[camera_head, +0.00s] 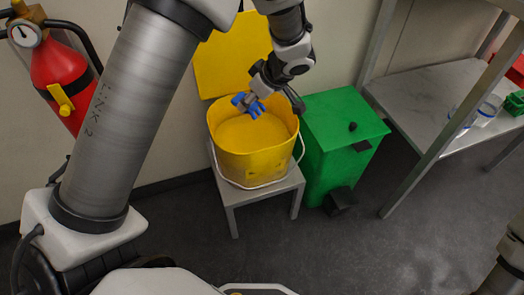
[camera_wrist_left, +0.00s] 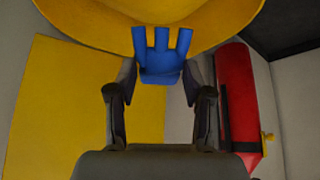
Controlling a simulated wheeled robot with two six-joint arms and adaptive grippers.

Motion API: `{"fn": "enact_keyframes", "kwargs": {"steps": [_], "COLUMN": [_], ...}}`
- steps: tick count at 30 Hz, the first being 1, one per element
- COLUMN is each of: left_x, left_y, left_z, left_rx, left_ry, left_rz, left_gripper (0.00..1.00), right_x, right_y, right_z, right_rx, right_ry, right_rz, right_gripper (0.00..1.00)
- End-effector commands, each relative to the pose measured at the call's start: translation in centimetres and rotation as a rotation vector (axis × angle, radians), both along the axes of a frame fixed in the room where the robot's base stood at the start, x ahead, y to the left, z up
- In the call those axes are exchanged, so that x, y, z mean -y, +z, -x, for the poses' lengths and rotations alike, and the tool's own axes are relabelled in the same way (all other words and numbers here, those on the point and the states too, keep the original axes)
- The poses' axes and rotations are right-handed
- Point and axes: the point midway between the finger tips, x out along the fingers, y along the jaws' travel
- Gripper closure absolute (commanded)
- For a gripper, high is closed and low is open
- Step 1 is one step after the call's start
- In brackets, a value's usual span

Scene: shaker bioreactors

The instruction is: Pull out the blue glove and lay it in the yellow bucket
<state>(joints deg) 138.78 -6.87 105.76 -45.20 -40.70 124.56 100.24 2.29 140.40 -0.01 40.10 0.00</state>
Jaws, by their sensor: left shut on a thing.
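The blue glove (camera_head: 248,104) is held by my left gripper (camera_head: 256,97) inside the open mouth of the yellow bucket (camera_head: 252,166). In the left wrist view the glove (camera_wrist_left: 160,55) sits between the two fingertips of the left gripper (camera_wrist_left: 160,78), its fingers pointing away from the gripper. The bucket wall (camera_wrist_left: 100,15) shows behind it. The bucket stands upright on a small grey stool (camera_head: 232,193). Whether the glove touches the bucket's inside I cannot tell. The right gripper is not in view; only part of my right arm shows at the lower right.
A yellow panel (camera_head: 228,58) stands upright behind the bucket. A green bin (camera_head: 338,140) with a closed lid is right beside it. A metal shelf table (camera_head: 430,95) with clear containers is further right. A red fire extinguisher (camera_head: 62,78) hangs at the left wall.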

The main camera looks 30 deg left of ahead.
Motion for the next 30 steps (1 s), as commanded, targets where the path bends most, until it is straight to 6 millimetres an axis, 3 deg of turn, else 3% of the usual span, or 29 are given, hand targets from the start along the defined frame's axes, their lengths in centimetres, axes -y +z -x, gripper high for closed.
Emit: {"fn": "enact_keyframes", "kwargs": {"steps": [15, 23, 24, 26, 30], "left_x": [0.0, 0.0, 0.0, 0.0, 0.0], "left_y": [-5.7, -5.9, -5.8, -5.8, -5.8], "left_z": [0.0, 0.0, 0.0, 0.0, 0.0], "left_rx": [-0.001, 0.000, 0.000, 0.000, 0.000], "left_ry": [0.000, 0.000, 0.000, 0.000, 0.000], "left_rz": [0.000, 0.000, 0.000, 0.000, 0.000], "left_gripper": [0.66, 0.66, 0.42, 0.21, 0.20], "right_x": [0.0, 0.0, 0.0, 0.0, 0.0], "right_y": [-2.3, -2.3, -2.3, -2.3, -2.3], "right_z": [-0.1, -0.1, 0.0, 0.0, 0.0], "right_rx": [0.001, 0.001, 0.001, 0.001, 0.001], "right_ry": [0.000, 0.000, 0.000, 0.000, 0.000], "right_rz": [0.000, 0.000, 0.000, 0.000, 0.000], "right_gripper": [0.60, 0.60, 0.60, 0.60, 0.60]}}
